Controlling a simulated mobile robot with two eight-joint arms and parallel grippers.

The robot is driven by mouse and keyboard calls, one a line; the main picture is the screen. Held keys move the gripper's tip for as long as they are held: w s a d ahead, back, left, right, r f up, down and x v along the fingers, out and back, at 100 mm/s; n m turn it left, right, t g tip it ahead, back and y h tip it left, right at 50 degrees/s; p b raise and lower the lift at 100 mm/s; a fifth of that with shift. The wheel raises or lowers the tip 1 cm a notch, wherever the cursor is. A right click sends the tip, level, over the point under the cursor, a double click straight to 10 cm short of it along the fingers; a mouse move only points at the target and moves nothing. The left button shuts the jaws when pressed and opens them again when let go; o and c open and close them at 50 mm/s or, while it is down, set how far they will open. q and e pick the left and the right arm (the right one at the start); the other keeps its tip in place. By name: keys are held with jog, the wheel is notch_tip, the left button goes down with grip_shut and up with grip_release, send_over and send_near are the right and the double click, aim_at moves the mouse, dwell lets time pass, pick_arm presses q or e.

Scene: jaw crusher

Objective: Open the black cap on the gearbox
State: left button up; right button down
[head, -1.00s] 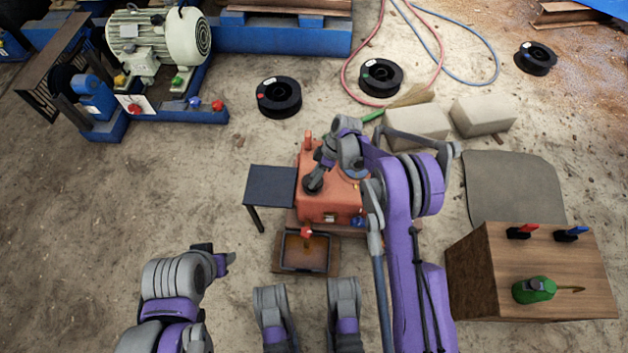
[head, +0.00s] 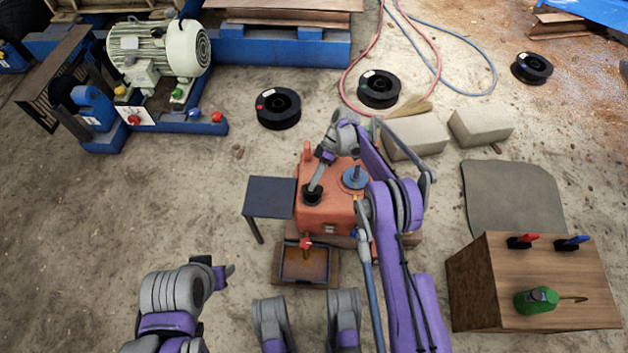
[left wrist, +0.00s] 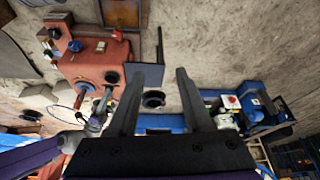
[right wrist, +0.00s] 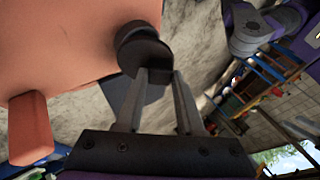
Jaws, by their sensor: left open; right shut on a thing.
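The orange-red gearbox (head: 325,212) stands mid-scene in the head view; it also shows in the left wrist view (left wrist: 92,65). The black cap (head: 311,197) is on its top at the left. In the right wrist view the cap (right wrist: 146,52) appears as a dark disc beside a second dark round part; I cannot tell whether it is lifted or tilted. My right gripper (right wrist: 158,82) is shut on the cap's edge; in the head view it reaches in from above. My left gripper (head: 230,272) is open and empty, to the left and in front of the gearbox.
A dark side table (head: 270,192) stands left of the gearbox, and a tray (head: 305,282) lies in front. A blue-grey disc (head: 355,178) sits on the gearbox's right. A wooden box (head: 490,290) carrying tools is at right. Open ground lies left.

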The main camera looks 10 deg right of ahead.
pick_arm(q)
jog(key=shift+w+d, duration=0.1)
jog(key=shift+w, duration=0.1)
jog(key=c, duration=0.4)
jog(key=w+m, duration=0.2)
jog(key=w+d+m, duration=0.1)
jog(key=w+m, duration=0.1)
jog(key=m, duration=0.1)
jog(key=w+d+m, duration=0.1)
jog(key=w+m, duration=0.1)
jog(key=m, duration=0.1)
jog(key=shift+d+f, duration=0.25)
jog(key=shift+f, duration=0.15)
grip_shut()
jog(key=w+d+f+m+t, duration=0.1)
jog(key=w+d+f+m, duration=0.45)
jog(key=m, duration=0.45)
jog(key=w+d+f+m+t+h, duration=0.1)
jog(key=w+d+f+m, duration=0.35)
jog(key=d+m, duration=0.4)
jog(key=w+d+f+m, duration=0.4)
jog(key=d+f+m, duration=0.15)
jog(key=m, duration=0.65)
jog(key=x, duration=0.9)
jog(key=shift+w, duration=0.45)
